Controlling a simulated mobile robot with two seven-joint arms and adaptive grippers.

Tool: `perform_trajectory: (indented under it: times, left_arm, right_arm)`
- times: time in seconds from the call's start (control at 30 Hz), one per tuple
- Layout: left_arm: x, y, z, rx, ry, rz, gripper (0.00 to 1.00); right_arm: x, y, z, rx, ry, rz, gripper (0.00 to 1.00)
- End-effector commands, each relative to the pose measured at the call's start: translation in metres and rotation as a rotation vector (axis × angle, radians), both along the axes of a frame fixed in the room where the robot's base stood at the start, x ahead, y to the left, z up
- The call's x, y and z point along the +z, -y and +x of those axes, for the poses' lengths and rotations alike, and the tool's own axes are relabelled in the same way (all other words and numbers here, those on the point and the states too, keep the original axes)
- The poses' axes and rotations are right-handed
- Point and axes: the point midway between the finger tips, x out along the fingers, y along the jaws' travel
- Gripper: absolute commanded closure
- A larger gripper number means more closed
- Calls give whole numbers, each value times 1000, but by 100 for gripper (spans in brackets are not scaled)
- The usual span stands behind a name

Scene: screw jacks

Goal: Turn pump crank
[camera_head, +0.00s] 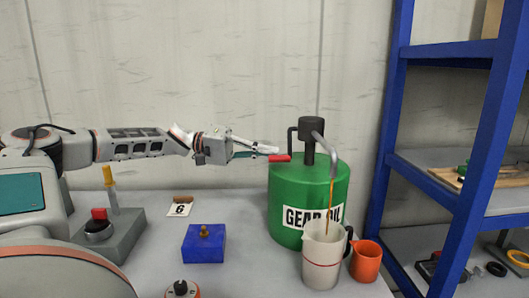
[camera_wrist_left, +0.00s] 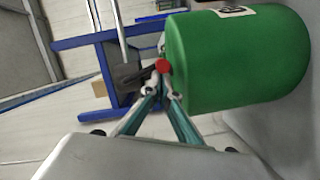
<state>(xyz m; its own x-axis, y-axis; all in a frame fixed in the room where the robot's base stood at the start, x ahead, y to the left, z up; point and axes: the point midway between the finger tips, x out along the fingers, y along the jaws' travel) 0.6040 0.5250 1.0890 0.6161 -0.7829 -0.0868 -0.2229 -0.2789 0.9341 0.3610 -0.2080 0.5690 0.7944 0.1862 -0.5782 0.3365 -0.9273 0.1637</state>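A green gear-oil drum (camera_head: 310,190) stands on the table with a grey pump (camera_head: 310,128) on top. The pump's crank arm (camera_head: 291,142) ends in a red handle (camera_head: 283,158) pointing left, at the drum's upper left side. My left gripper (camera_head: 272,152) reaches it from the left, its fingers converging on the handle. In the left wrist view the handle's round red end (camera_wrist_left: 163,66) shows between the fingertips, beside the drum (camera_wrist_left: 240,60). Brown oil (camera_head: 330,205) runs from the spout into a white pitcher (camera_head: 321,268). My right gripper is not in view.
An orange mug (camera_head: 366,262) stands right of the pitcher. A blue block (camera_head: 204,243), a grey box with a red knob (camera_head: 108,240) and a tag marked 6 (camera_head: 180,209) lie to the left. A blue shelf rack (camera_head: 391,95) bounds the right side.

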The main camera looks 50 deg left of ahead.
Motion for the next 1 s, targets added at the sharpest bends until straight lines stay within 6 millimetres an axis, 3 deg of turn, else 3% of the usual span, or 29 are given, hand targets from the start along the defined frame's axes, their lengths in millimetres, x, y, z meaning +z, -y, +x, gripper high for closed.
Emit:
perform_trajectory:
  times: [0.27,0.73,1.0]
  left_arm:
    - [3,-14,-10,1,1,2,100]
    - [9,-81,-63,2,0,0,100]
    - [11,-94,-74,2,1,0,100]
  right_arm:
    - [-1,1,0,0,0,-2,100]
    - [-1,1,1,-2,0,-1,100]
    - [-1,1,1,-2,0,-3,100]
